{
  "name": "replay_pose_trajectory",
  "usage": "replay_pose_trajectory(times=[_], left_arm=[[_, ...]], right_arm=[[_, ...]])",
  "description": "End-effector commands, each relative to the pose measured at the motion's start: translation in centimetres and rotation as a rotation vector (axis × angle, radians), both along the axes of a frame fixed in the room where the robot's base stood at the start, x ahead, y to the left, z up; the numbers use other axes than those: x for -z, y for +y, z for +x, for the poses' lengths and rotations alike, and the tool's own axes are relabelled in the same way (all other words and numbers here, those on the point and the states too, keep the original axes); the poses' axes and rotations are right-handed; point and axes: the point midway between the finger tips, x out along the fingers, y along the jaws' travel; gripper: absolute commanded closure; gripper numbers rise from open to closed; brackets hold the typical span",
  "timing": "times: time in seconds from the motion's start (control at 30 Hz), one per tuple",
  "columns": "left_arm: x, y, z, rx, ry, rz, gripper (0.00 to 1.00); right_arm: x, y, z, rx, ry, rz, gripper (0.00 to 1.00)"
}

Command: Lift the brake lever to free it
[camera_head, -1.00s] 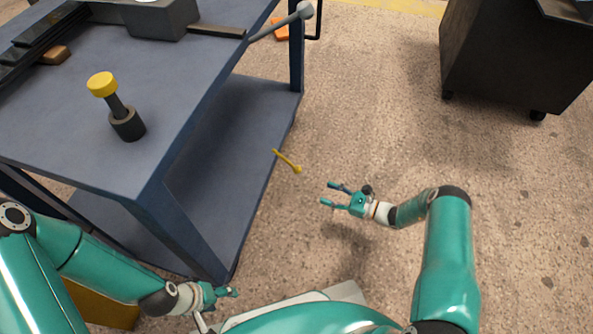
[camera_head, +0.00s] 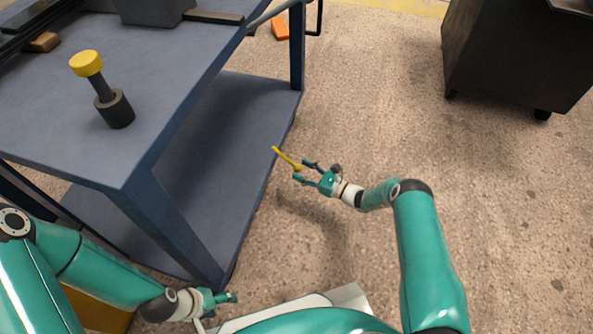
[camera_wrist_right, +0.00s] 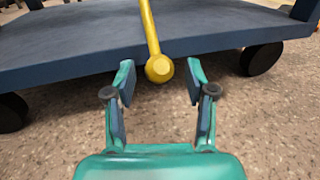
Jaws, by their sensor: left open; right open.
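The brake lever is a thin yellow rod (camera_head: 285,158) with a round knob at its near end. It sticks out from the lower shelf of the blue cart (camera_head: 235,120). In the right wrist view the lever's yellow knob (camera_wrist_right: 159,69) sits centred just ahead of the fingertips. My right gripper (camera_head: 304,170) is open, with its fingers pointing at the knob; in the right wrist view the fingers (camera_wrist_right: 160,82) stand apart on either side, with nothing clearly held. My left gripper (camera_head: 232,297) is open and low beside the cart's near leg, far from the lever.
A yellow-capped post (camera_head: 87,64) in a dark holder stands on the cart top. A dark wheeled cabinet (camera_head: 515,60) stands at the far right. An orange object (camera_head: 280,28) lies behind the cart. The floor right of the cart (camera_head: 370,110) is clear.

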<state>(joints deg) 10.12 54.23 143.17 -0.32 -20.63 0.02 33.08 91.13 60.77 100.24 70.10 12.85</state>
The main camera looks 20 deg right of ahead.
Motion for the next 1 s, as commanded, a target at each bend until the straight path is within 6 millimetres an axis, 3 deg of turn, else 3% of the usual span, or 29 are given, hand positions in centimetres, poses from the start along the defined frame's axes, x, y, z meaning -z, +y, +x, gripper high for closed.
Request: replay_pose_trajectory(times=[0.2, 0.53, 0.87, 1.0], left_arm=[[1.0, 0.0, 0.0, 0.000, 0.000, 0.000, 0.37], [1.0, 0.0, 0.0, 0.000, 0.000, 0.000, 0.37], [1.0, 0.0, 0.0, 0.000, 0.000, 0.000, 0.37], [1.0, 0.0, 0.0, 0.000, 0.000, 0.000, 0.37]], right_arm=[[0.1, 1.4, 1.6, 0.000, -0.001, -0.001, 0.45], [0.0, 1.5, 1.9, 0.000, 0.001, -0.001, 0.45], [0.0, 1.5, 1.9, 0.002, -0.001, -0.001, 0.98], [0.0, 1.4, 1.9, 0.003, 0.000, -0.001, 1.00]])
